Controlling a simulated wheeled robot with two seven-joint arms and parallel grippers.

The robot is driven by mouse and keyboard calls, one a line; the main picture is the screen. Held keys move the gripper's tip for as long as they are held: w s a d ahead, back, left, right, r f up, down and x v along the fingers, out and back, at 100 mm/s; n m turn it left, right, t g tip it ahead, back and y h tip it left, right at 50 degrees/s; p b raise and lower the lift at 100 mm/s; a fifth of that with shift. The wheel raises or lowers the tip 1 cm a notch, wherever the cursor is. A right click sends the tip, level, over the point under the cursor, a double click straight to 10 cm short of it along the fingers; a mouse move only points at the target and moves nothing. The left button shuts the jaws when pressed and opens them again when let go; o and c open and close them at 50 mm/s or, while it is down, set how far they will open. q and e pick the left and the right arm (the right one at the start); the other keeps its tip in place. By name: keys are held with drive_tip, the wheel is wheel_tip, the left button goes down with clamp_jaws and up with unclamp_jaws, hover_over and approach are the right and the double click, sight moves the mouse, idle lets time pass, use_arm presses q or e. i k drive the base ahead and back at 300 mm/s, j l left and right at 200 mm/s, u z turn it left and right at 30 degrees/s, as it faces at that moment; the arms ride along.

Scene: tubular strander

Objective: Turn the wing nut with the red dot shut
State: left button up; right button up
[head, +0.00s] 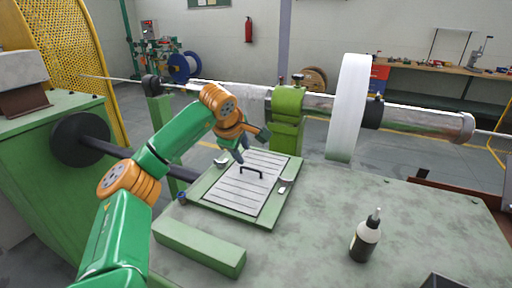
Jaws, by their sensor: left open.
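A light slatted cover plate (235,199) with a black handle (251,171) lies in a green frame on the green machine top. A small silver fitting, perhaps a wing nut (221,162), sits at the plate's left far edge. Another pale fitting (283,188) sits at its right edge. I cannot make out a red dot on either. My left gripper (253,147) is open and empty, above the far part of the plate, its fingers spread beyond the handle. It seems apart from both fittings. My right gripper is out of view.
A green bearing block (287,120) with small knobs on top stands behind the plate, carrying a silver tube beside a large white disc (348,110). A bottle (365,237) stands at the right front. A green bar (199,247) lies in front. The machine top between is clear.

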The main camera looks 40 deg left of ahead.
sight(285, 182)
drive_tip(key=k+l, duration=0.5)
drive_tip(key=k, duration=0.15)
drive_tip(key=k+l, duration=0.5)
drive_tip(key=k, duration=0.2)
